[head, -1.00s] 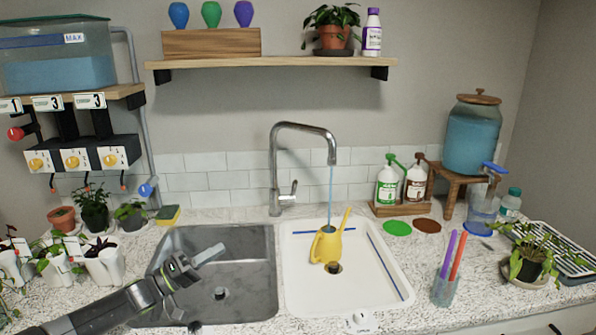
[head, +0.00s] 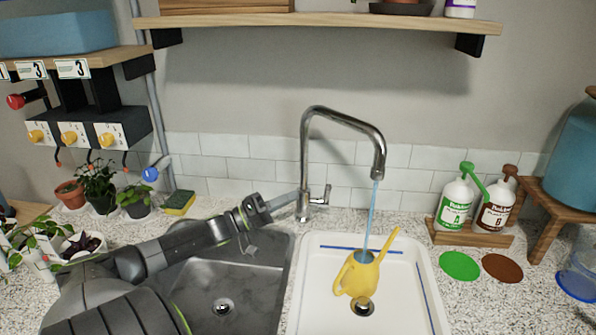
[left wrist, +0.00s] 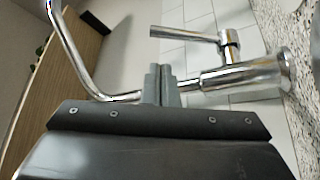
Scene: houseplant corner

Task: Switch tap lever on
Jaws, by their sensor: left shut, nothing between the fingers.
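The chrome tap (head: 305,150) stands behind the two sinks, its spout over the white right sink. Its small lever (head: 327,193) sticks up on the right side of the tap base. A blue stream of water (head: 373,210) runs from the spout into a yellow watering can (head: 360,276). My left gripper (head: 292,198) is shut and empty, its tips close to the left side of the tap base. In the left wrist view, the shut fingers (left wrist: 162,82) point at the tap body (left wrist: 238,80), with the lever (left wrist: 186,34) beyond. I cannot tell whether they touch. My right gripper is out of view.
The metal left sink (head: 275,290) lies under my left arm. A yellow sponge (head: 179,202) and potted plants stand left of the tap. Two bottles on a wooden stand (head: 470,236) are to the right. A shelf (head: 320,24) hangs above.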

